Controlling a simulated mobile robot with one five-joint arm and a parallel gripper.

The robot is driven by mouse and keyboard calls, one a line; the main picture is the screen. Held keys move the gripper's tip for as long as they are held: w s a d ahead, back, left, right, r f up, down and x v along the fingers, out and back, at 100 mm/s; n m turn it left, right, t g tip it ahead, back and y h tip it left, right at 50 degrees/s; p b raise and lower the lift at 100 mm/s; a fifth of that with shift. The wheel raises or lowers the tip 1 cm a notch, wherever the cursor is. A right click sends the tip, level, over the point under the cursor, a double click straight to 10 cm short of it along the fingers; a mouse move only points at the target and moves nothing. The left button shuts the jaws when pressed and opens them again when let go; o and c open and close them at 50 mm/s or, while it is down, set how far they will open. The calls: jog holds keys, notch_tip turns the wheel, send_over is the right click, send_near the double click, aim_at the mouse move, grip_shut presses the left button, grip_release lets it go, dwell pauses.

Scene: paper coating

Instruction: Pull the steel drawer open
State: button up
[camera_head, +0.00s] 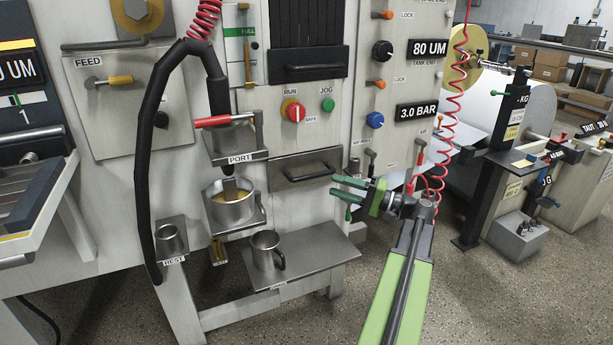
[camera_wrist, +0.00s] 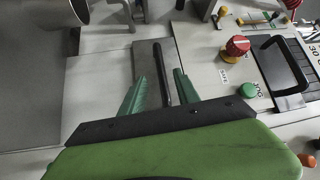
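The steel drawer (camera_head: 270,178) is a grey panel low on the machine front, with a dark bar handle (camera_head: 310,175). Its face looks flush with the machine, so it appears closed. My gripper (camera_head: 343,190) has green fingers spread apart, just right of the drawer and pointing left towards it. In the wrist view, the drawer face (camera_wrist: 146,60) lies ahead, and the handle (camera_wrist: 161,72) runs lengthwise in line with the gap between my open fingers (camera_wrist: 157,92). I cannot tell whether the bar is between the fingertips or still beyond them. Nothing is visibly gripped.
A steel shelf (camera_head: 315,258) below the drawer carries a metal mug (camera_head: 266,250). A pot (camera_head: 232,208) sits under the port at left. A red coiled hose (camera_head: 452,100) hangs near my arm. RUN (camera_head: 293,111) and JOG (camera_head: 327,105) controls sit above the drawer.

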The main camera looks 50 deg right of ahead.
aim_at(307, 177)
jog(key=p+x, duration=0.1)
jog(key=x, duration=0.9)
jog(key=shift+w+f, duration=0.1)
jog(key=shift+w, duration=0.15)
grip_shut()
dwell(0.8)
